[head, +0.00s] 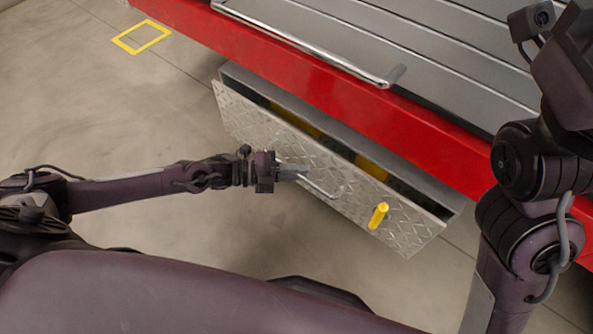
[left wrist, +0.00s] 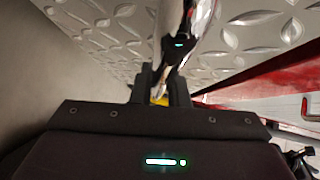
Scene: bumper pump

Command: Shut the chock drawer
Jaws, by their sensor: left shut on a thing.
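The chock drawer has a diamond-plate metal front (head: 290,150) and hangs under the red truck edge. It stands partly open, with a dark gap and yellow things (head: 370,167) inside, partly hidden. A chrome bar handle (head: 325,190) runs along the front. My left gripper (head: 296,172) is shut on this handle. In the left wrist view the handle (left wrist: 188,45) passes between the fingers, close to the patterned plate (left wrist: 100,25). My right gripper is out of view.
The red body edge (head: 330,95) with grey slats and a chrome rail (head: 300,45) lies above the drawer. My right arm stands at the right, near the red edge. A yellow floor square (head: 141,37) is at top left. The concrete floor left of the drawer is clear.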

